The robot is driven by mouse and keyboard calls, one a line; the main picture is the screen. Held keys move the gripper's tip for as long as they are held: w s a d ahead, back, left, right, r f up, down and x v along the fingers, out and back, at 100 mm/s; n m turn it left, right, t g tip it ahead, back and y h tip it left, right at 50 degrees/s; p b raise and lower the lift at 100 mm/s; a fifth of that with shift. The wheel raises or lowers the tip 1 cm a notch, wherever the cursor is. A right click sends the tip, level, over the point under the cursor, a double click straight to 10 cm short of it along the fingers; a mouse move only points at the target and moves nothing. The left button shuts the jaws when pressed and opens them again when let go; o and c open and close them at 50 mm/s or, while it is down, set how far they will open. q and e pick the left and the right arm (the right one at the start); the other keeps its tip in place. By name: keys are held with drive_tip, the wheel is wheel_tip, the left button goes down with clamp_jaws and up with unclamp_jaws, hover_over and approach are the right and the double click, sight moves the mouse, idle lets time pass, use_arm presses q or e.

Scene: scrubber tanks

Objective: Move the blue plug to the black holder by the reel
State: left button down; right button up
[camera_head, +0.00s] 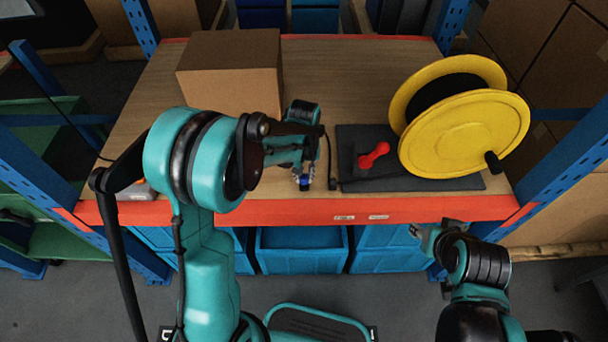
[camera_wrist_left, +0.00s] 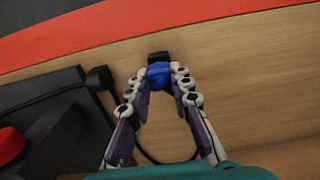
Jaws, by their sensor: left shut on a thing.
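The blue plug (camera_head: 304,183) is between the fingertips of my left gripper (camera_head: 303,178), low over the front of the wooden shelf. In the left wrist view the blue plug (camera_wrist_left: 158,74) is pinched by both fingers of my left gripper (camera_wrist_left: 160,80), with a small black piece (camera_wrist_left: 158,57) just beyond it. A small black block (camera_head: 332,184), perhaps the black holder, is at the left edge of the dark mat and also shows in the left wrist view (camera_wrist_left: 99,79). The yellow reel (camera_head: 464,134) stands upright on the mat's right. My right gripper (camera_head: 432,235) is below the shelf's front edge; its fingers are unclear.
A red handle-like piece (camera_head: 373,156) lies on the dark mat (camera_head: 410,178). A cardboard box (camera_head: 230,72) stands at the back left. A black cable (camera_wrist_left: 150,156) curves beneath the left gripper. Blue uprights flank the shelf; its orange front beam (camera_head: 290,211) is low.

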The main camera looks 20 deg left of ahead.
use_arm(q)
drive_tip(key=shift+f, duration=0.15)
drive_tip(key=shift+f+b, duration=0.75)
drive_tip(key=c, duration=1.3)
unclamp_jaws()
drive_tip(key=shift+o, duration=0.4)
drive_tip(key=o, duration=0.4)
drive_tip(key=shift+r, duration=0.1)
wheel_tip(320, 180, up, 9)
drive_tip(key=p, duration=0.6)
drive_tip(key=shift+f, duration=0.2)
drive_tip(key=shift+f, duration=0.1)
